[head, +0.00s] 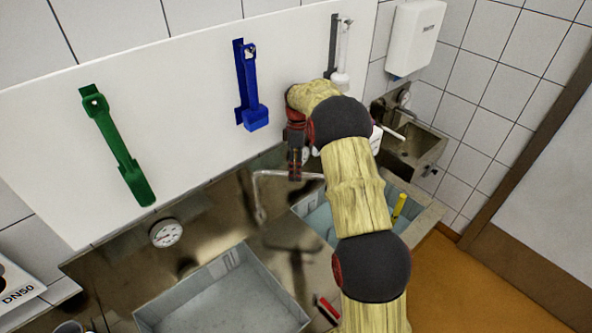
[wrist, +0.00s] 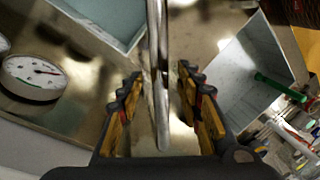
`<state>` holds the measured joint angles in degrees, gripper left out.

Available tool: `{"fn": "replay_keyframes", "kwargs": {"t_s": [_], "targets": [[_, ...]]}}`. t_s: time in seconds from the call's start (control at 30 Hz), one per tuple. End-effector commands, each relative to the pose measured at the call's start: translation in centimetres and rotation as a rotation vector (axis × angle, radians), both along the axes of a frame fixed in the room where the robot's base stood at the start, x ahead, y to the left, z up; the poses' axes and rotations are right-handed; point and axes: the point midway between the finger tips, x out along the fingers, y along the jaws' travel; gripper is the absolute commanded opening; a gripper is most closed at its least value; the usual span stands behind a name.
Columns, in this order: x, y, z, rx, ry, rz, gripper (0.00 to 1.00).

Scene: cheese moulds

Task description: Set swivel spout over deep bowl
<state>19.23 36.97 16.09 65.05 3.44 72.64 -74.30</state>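The swivel spout (head: 277,172) is a thin metal pipe running sideways above the steel sink top. In the wrist view the spout (wrist: 157,75) passes between the two fingers, with a gap on either side. My gripper (head: 294,168) points down at the pipe, and in the wrist view my gripper (wrist: 161,100) is open. A bowl (head: 314,222) lies to the right, largely hidden by my arm. Another bowl (head: 170,310) lies at the near left. The right bowl looks deeper, but I cannot tell surely. The spout's base is hidden behind my gripper and arm.
A white wall panel carries a green tool (head: 120,150), a blue tool (head: 249,85) and a white tool (head: 342,55). A round dial (head: 165,232) sits at the left of the steel top. A small hand basin (head: 412,145) and dispenser (head: 415,35) are at the back right.

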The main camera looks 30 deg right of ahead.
Motion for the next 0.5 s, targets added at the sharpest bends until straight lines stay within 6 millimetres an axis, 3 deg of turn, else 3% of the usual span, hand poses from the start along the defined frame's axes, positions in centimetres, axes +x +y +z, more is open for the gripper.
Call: {"fn": "replay_keyframes", "kwargs": {"t_s": [0.23,0.5], "targets": [[0.1,0.0,0.9,-0.001,-0.002,0.0,0.36],[0.1,0.0,5.6,-0.001,-0.003,0.0,0.36]]}}
